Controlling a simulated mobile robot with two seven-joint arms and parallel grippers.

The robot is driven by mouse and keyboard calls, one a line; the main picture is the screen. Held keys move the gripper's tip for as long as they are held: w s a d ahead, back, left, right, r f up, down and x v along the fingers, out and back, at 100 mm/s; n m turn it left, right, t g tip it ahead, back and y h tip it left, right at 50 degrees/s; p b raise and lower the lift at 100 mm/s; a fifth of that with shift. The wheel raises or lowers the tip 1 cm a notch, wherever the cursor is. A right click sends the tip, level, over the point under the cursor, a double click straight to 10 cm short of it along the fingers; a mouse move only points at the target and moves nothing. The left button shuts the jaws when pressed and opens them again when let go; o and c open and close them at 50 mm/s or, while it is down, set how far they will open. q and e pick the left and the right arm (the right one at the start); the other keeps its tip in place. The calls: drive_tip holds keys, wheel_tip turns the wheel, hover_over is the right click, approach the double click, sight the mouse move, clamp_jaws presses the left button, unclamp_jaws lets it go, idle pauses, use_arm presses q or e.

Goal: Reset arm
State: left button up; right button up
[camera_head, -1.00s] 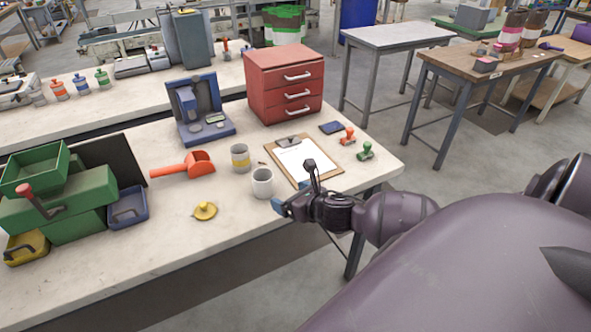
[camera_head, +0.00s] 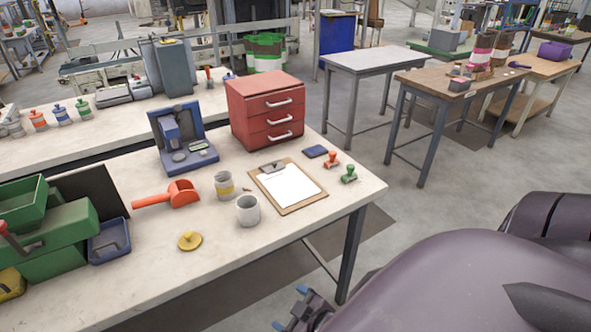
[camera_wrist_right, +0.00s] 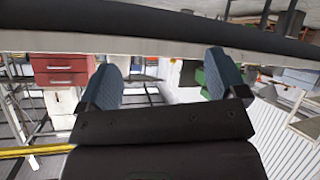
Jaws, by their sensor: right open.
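My right gripper (camera_head: 292,309) is at the bottom of the head view, in front of the table's front edge and lower than its top. In the right wrist view my right gripper (camera_wrist_right: 165,82) shows two blue fingers spread wide apart with nothing between them. Most of my right arm fills the lower right of the head view. My left gripper is in neither view.
Clear floor (camera_head: 420,215) lies right of the table.

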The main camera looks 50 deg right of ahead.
drive_tip(key=m, duration=0.1)
drive_tip(key=s+m, duration=0.1)
drive_tip(key=shift+s+a+f+m, duration=0.1)
drive_tip(key=shift+a+f+m, duration=0.05)
drive_tip(key=shift+m, duration=0.25)
